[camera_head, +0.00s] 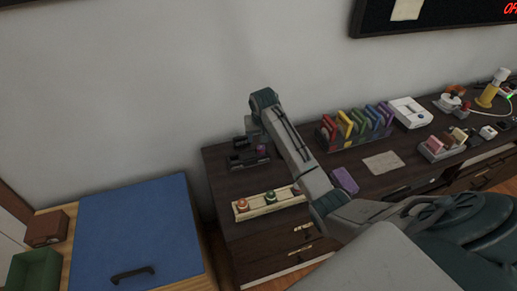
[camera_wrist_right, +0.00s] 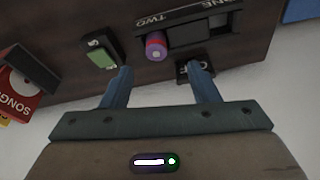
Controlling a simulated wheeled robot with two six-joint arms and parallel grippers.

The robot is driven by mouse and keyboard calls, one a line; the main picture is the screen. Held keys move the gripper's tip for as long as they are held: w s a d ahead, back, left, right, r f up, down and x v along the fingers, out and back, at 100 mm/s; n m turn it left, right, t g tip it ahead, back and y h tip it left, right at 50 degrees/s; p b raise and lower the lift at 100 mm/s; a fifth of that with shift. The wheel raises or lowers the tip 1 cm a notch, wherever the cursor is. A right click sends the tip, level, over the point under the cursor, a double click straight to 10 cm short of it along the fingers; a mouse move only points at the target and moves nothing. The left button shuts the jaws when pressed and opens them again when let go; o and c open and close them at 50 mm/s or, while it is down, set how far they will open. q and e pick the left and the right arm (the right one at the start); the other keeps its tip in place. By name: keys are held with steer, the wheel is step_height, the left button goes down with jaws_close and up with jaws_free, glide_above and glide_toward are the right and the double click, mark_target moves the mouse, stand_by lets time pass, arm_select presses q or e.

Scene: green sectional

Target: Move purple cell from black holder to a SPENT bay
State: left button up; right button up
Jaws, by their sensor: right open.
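The black holder (camera_wrist_right: 205,32), marked ONE and TWO, lies on the dark dresser top in the right wrist view; it also shows in the head view (camera_head: 240,161). The purple cell (camera_wrist_right: 155,42), with a pinkish-red band near its end, sits at the holder's TWO end. In the head view a purple spot beside the arm (camera_head: 262,149) appears to be it. My right gripper (camera_wrist_right: 160,70) is open and empty, with the cell ahead between its fingers and apart from them. I cannot make out a bay marked SPENT. My left gripper is not in view.
A small device with a green screen (camera_wrist_right: 101,54) lies beside the holder. A black labelled piece (camera_wrist_right: 183,72) is partly behind one finger. A pale tray with round pieces (camera_head: 268,204), a purple block (camera_head: 344,180) and a colourful rack (camera_head: 352,128) stand on the dresser.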

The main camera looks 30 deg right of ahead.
mark_target(261, 147)
steer(key=x, duration=0.4)
steer(key=p+x, duration=0.1)
steer(key=shift+w+d+f+p, duration=0.1)
steer(key=shift+d+f+p, duration=0.15)
steer(key=shift+d+p, duration=0.1)
steer(key=shift+x, duration=1)
steer(key=shift+w+d+f, duration=0.1)
steer(key=shift+f, duration=0.25)
steer(key=shift+c, duration=0.4)
steer(key=c, duration=1.1)
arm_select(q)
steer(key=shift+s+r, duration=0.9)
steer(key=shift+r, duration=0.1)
arm_select(e)
steer(key=shift+o, duration=0.2)
